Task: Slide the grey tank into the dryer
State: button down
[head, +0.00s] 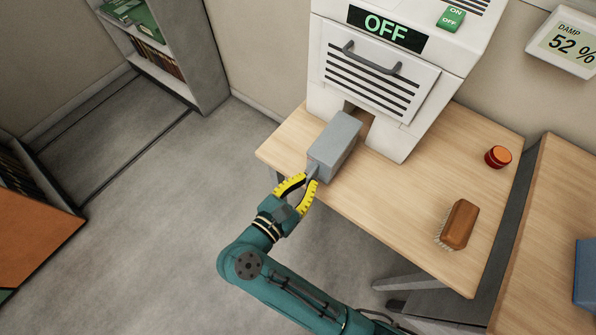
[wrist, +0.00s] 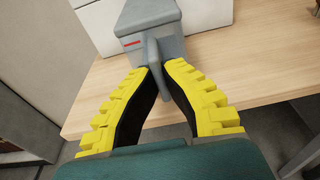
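The grey tank (head: 335,146) is a box with a tab-like handle at its near end. It lies at the front of the white dryer (head: 318,100), its far end at the dark slot in the dryer's lower front. I cannot tell how far it is inside. In the wrist view the tank (wrist: 150,22) has a red mark on its near face. My gripper (head: 312,178) is at the near end, over the table's edge. In the wrist view the yellow-backed fingers (wrist: 160,75) are closed on the tank's handle (wrist: 155,55). The dryer's display reads OFF.
The dryer stands on a wooden table (head: 390,215). A wooden brush (head: 459,224) and a small red-orange jar (head: 498,157) are on its right part. A damp meter (head: 567,42) reads 52 %. A shelf (head: 205,60) stands at the left. The floor left of the table is clear.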

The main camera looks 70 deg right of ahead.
jog(key=shift+s+d+f+b, duration=0.2)
jog(key=shift+d+f, duration=0.25)
jog(key=shift+s+d+f+b, duration=0.15)
jog(key=shift+d+f+b, duration=0.05)
jog(key=shift+d+f, duration=0.25)
jog(key=shift+r+x, duration=0.15)
jog(key=shift+x, duration=1.1)
jog(key=shift+r+x, duration=0.2)
jog(key=shift+x, duration=1.05)
jog(key=shift+d, duration=0.1)
jog(key=shift+r+x, duration=0.25)
jog(key=shift+x, duration=1.75)
jog(key=shift+r+x, duration=0.25)
jog(key=shift+x, duration=1.75)
jog(key=shift+r+x, duration=0.3)
jog(key=shift+x, duration=1.7)
jog(key=shift+d, duration=0.1)
jog(key=c, duration=0.8)
grip_release()
jog(key=shift+f, duration=0.1)
